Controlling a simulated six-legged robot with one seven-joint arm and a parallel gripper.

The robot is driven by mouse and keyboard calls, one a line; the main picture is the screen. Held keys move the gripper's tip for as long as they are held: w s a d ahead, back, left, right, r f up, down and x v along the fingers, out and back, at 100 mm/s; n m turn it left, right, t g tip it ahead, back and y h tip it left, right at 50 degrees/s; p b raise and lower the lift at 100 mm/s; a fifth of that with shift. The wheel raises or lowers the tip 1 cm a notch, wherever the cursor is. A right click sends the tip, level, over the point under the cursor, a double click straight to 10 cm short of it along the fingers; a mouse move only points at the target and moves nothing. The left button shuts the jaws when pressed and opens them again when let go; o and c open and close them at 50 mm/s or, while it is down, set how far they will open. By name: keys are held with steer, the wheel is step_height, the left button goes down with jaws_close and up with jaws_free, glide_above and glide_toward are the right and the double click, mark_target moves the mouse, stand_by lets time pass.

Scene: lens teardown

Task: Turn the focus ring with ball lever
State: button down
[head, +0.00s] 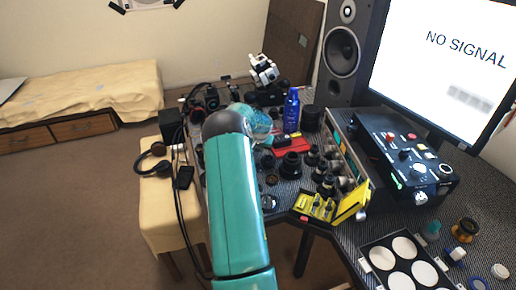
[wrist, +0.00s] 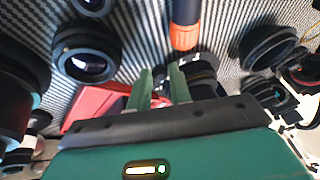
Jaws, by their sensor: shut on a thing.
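In the wrist view the two green fingers of my gripper (wrist: 161,84) point away from the camera with a narrow gap between them. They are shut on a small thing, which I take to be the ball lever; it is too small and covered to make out. A dark ringed lens (wrist: 203,88) lies right at the fingers, partly behind the right one. I take it to be the lens with the focus ring, but its lever does not show clearly. In the head view my teal arm hides the gripper and the lens at it.
A red tray (wrist: 92,105) lies left of the fingers. A dark tool with an orange end (wrist: 184,36) is just beyond them. Loose lenses (wrist: 86,52) stand around on the patterned mat. In the head view a blue bottle (head: 291,112) and a yellow case (head: 318,207) stand right of my arm.

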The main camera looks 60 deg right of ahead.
steer(key=shift+w+a+m, duration=0.3)
steer(key=shift+w+m, duration=0.1)
steer(key=shift+m, duration=0.2)
steer(key=shift+w+a+m+g+h, duration=0.35)
steer(key=shift+m+g, duration=0.25)
steer(key=shift+m, duration=0.2)
steer(key=shift+d, duration=0.1)
steer(key=c, duration=1.3)
jaws_free()
steer(key=v, duration=1.3)
steer(key=shift+r, duration=0.35)
